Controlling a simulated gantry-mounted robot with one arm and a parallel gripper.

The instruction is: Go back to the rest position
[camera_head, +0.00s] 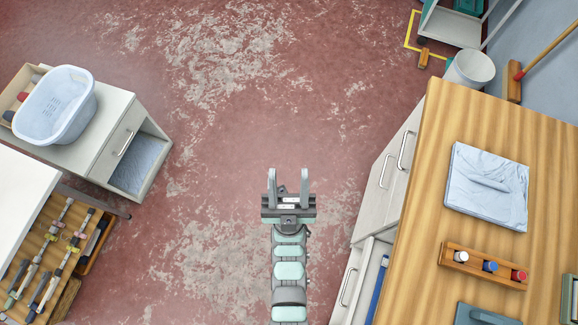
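My gripper (288,185) is in the lower middle of the head view, at the end of my mint-green and grey arm. Its two grey fingers point up the picture and stand apart with nothing between them. It is over the open floor (240,130), apart from the furniture on both sides.
A wooden-topped bench (475,125) at right carries a folded pale cloth (487,187) and a wooden rack (482,266) of small bottles. At left, a cabinet (115,140) bears a pale blue basin (58,103). A tool rack (45,250) is lower left. The middle floor is clear.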

